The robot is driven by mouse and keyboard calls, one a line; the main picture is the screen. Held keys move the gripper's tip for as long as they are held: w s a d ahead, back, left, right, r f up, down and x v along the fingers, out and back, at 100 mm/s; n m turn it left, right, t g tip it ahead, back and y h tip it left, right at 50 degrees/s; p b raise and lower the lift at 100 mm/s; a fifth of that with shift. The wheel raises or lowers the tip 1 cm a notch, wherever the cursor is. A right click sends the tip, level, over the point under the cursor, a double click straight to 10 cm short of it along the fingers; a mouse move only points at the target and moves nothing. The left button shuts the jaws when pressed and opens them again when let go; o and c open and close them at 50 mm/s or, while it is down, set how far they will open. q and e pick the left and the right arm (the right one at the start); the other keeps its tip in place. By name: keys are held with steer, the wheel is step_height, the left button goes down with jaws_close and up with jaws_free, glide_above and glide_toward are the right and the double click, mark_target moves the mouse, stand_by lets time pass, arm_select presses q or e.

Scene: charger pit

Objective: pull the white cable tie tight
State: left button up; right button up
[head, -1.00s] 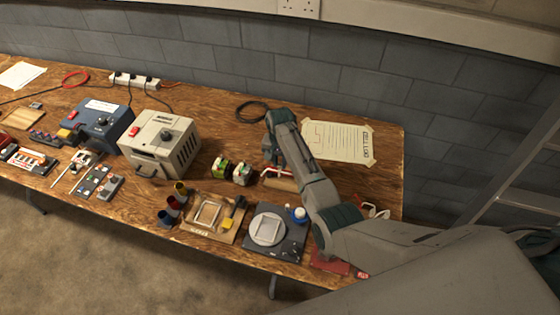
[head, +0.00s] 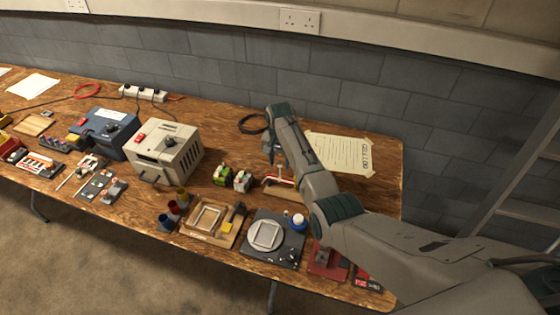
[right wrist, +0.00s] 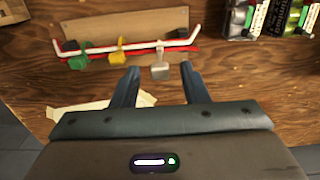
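The white cable tie (right wrist: 160,70) sits on a white and a red cable, its pale head facing my right gripper in the right wrist view. A yellow tie (right wrist: 117,46) and a green tie (right wrist: 78,60) sit on the same cables to its left. My right gripper (right wrist: 158,66) is open, with its fingertips on either side of the white tie's head and a gap visible to each. In the head view my right gripper (head: 269,150) hangs over the back right of the bench, behind the cable bundle (head: 281,181). My left gripper is not in view.
A wooden board (right wrist: 125,28) lies behind the cables. A taped paper sheet (head: 345,152) lies at the right, and a dark base with a round plate (head: 284,238) is in front.

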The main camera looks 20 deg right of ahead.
mark_target(280, 163)
steer(key=shift+r, duration=0.3)
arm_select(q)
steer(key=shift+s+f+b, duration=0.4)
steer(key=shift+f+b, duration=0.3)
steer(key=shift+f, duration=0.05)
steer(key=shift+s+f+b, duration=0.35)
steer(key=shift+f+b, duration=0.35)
arm_select(e)
step_height(280, 163, up, 10)
steer(key=shift+r, duration=0.1)
